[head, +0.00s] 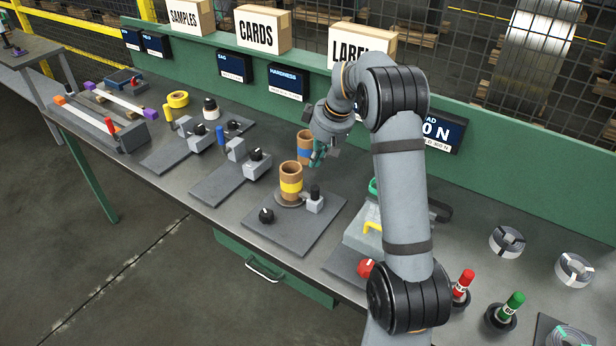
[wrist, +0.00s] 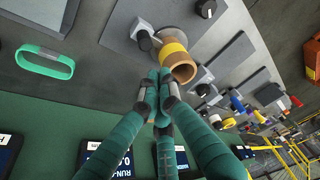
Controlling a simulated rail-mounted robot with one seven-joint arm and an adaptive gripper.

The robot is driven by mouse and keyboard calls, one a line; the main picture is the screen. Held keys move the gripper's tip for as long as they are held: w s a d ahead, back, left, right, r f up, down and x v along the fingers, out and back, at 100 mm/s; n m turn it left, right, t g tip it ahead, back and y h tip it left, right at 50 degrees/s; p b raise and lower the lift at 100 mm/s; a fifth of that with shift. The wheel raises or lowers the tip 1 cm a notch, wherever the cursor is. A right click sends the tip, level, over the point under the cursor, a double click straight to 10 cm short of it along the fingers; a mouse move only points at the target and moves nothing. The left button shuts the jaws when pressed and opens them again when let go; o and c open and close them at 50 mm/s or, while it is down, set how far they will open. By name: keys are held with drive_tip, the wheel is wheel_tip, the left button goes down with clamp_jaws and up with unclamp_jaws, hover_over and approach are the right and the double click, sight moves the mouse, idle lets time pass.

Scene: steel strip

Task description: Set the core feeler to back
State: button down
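On a grey plate stands a brown core (head: 291,180) with a yellow band; it also shows in the wrist view (wrist: 178,62). Right beside it is a small grey block with a black upright knob (head: 315,196), which looks like the core feeler; it shows in the wrist view too (wrist: 143,38). Which setting it points to I cannot tell. A black dial (head: 266,215) sits at the plate's left corner. My gripper (head: 318,157) is above and behind the yellow-banded core, apart from the feeler. In the wrist view its teal fingertips (wrist: 159,84) are together, with nothing clearly held.
A brown core with a blue band (head: 305,142) stands behind, close to my gripper. To the left are plates with knobs and a blue handle (head: 220,136). A green back panel (head: 480,170) bounds the bench. Red (head: 463,282) and green (head: 513,304) markers stand front right.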

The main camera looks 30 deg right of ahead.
drive_tip(key=p, duration=0.3)
hover_over(308, 195)
wheel_tip(308, 195, down, 10)
drive_tip(key=shift+w+a+r, duration=0.1)
drive_tip(key=shift+r, duration=0.15)
